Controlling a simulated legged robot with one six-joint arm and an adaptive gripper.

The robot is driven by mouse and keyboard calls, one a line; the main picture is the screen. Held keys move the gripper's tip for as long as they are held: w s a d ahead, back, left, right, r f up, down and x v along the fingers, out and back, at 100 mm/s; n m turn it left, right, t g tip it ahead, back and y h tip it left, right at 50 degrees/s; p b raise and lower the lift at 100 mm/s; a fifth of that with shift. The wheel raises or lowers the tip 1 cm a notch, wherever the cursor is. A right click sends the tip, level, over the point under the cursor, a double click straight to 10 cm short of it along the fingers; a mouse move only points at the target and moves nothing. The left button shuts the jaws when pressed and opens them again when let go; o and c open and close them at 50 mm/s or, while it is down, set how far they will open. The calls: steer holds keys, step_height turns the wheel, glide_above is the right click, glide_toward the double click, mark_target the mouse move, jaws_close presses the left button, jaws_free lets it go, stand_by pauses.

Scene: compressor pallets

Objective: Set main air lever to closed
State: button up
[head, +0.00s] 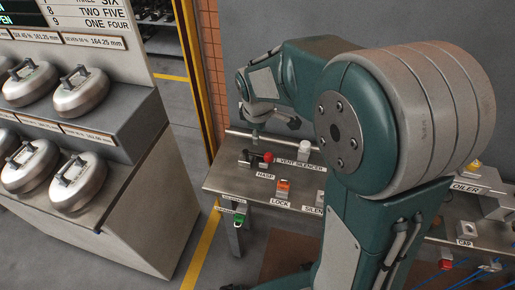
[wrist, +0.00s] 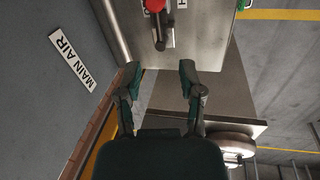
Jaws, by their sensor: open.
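A dark lever with a red knob (head: 267,157) lies along the metal bench top, near the HASP label. In the wrist view the red knob (wrist: 155,5) is at the top edge, partly cut off, with its dark shaft (wrist: 160,35) pointing down the picture toward my gripper. A MAIN AIR label (wrist: 74,60) is on the grey surface at the left. My gripper (wrist: 160,78) is open and empty, its fingertips apart and short of the lever's dark end. In the head view my gripper (head: 272,122) hangs above the bench's back edge, apart from the lever.
The metal bench (head: 225,181) also carries a white vent silencer (head: 304,150) and an orange lock (head: 284,187). A rail (head: 232,133) runs along its back. A stand with several silver weights (head: 83,92) is at the left. My arm hides much of the bench's right side.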

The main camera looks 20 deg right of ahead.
mark_target(259, 155)
steer(key=shift+n, duration=0.4)
steer(key=x, duration=1.2)
steer(key=shift+w+f, duration=0.35)
steer(key=shift+w, duration=0.1)
steer(key=shift+c, duration=0.3)
jaws_close()
